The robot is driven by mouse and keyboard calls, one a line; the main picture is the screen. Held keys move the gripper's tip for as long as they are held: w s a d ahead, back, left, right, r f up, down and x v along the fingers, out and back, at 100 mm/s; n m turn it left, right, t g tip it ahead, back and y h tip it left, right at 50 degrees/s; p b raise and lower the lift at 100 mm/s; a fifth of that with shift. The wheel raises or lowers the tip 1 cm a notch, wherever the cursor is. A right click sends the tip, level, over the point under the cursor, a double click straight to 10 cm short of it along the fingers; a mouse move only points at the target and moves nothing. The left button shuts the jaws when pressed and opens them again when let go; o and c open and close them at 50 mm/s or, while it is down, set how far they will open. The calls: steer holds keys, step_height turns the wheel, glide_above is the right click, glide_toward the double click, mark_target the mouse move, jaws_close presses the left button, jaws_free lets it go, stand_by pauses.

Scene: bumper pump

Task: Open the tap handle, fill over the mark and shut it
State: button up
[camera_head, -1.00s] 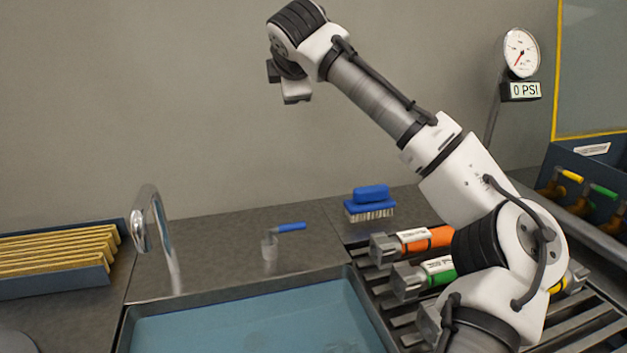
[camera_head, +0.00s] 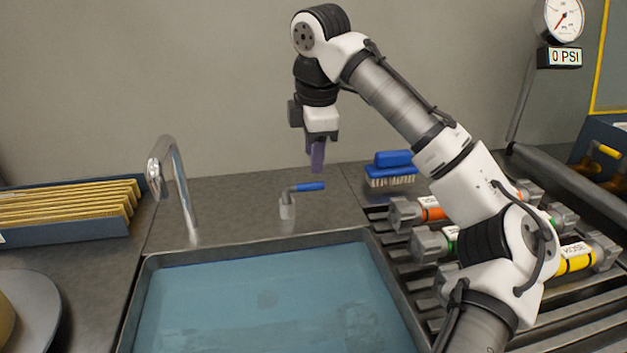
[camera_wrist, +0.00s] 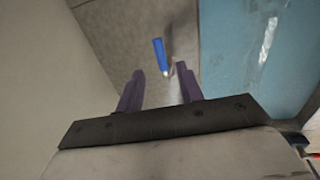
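The tap handle (camera_head: 309,187) is a blue lever on a short grey post (camera_head: 287,208) behind the basin. It points to the right in the head view. In the wrist view the blue handle (camera_wrist: 161,55) shows beyond and between the fingertips. My gripper (camera_head: 317,168) points down above the handle, apart from it. Its two purple fingers (camera_wrist: 160,72) are spread with nothing between them. The chrome spout (camera_head: 176,180) stands left of the handle and curves forward; no stream shows from it. The basin (camera_head: 265,290) has a blue-teal inside. I cannot make out a mark.
A blue scrubbing brush (camera_head: 391,170) lies right of the handle, near the wall. Cylinders with orange, green and yellow bands lie on a slatted rack (camera_head: 408,275) at right. A gauge (camera_head: 563,20) reads 0 PSI. A bin of yellow filters (camera_head: 65,235) stands at left.

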mark_target(313, 183)
steer(key=f, duration=0.3)
steer(key=w+f, duration=0.1)
steer(key=f, duration=0.2)
steer(key=shift+w+a+f, duration=0.1)
steer(key=shift+f, duration=0.1)
jaws_close()
